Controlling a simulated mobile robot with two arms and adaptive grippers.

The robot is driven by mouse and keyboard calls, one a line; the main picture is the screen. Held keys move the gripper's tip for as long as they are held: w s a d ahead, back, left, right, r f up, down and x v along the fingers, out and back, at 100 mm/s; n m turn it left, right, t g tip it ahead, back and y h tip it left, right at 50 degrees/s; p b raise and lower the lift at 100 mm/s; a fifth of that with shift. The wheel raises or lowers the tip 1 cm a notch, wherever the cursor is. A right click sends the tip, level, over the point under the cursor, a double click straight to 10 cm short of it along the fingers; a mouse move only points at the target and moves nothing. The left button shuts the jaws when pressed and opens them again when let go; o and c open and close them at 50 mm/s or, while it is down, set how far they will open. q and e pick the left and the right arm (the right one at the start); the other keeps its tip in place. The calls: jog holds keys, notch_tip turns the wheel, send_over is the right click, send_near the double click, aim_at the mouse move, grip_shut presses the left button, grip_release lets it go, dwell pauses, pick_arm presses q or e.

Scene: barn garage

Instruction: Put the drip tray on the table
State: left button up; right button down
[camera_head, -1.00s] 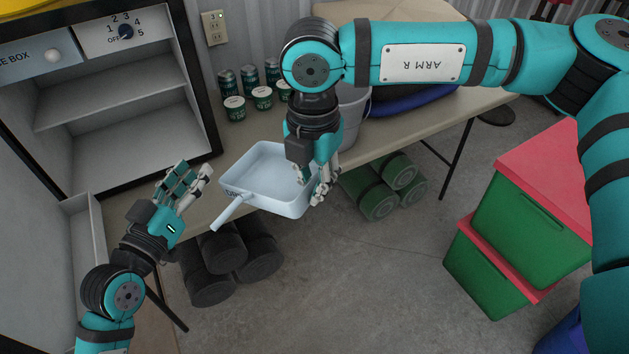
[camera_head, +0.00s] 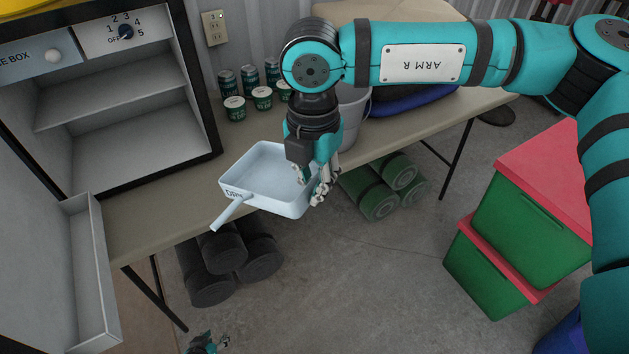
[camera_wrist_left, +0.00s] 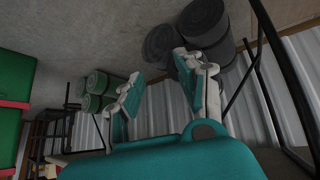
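The drip tray (camera_head: 265,178) is a light blue square pan with a handle (camera_head: 230,212) pointing to the lower left. It appears over the front edge of the table (camera_head: 160,212); whether it touches the tabletop I cannot tell. My right gripper (camera_head: 318,186) is shut on the tray's right wall, with fingers on both sides of it. My left gripper (camera_head: 207,344) barely shows at the bottom edge of the head view, below and apart from the tray. In the left wrist view its fingers (camera_wrist_left: 158,70) are spread and empty.
Several cans and tubs (camera_head: 262,98) stand on the table behind the tray, with a grey bucket (camera_head: 353,115) to the right. An open cabinet (camera_head: 130,120) stands at left. Dark rolls (camera_head: 225,262) and green rolls (camera_head: 382,190) lie below. Red-lidded green bins (camera_head: 530,215) stand at right.

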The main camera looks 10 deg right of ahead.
jog(key=d+r+m, duration=0.2)
jog(key=d+m, duration=0.4)
jog(key=m, duration=1)
jog(key=d+r+m, duration=0.2)
jog(key=d+m, duration=0.5)
jog(key=m, duration=0.9)
pick_arm(q)
jog(key=s+f+g, duration=0.2)
jog(key=s+f, duration=0.3)
jog(key=s, duration=0.5)
jog(key=s+a+f+m+g+y, duration=0.1)
jog(key=s+f+g, duration=0.1)
jog(key=s+f, duration=0.3)
jog(key=s+f+m+g, duration=0.1)
jog(key=s+f, duration=0.4)
jog(key=s, duration=0.9)
jog(key=shift+s+a+g, duration=0.15)
jog(key=shift+s+g, duration=0.15)
jog(key=shift+g, duration=0.4)
pick_arm(e)
notch_tip(320, 180, down, 8)
jog(key=s+n, duration=0.2)
jog(key=n, duration=0.1)
jog(key=shift+s+a+n, duration=0.15)
jog(key=shift+n, duration=0.25)
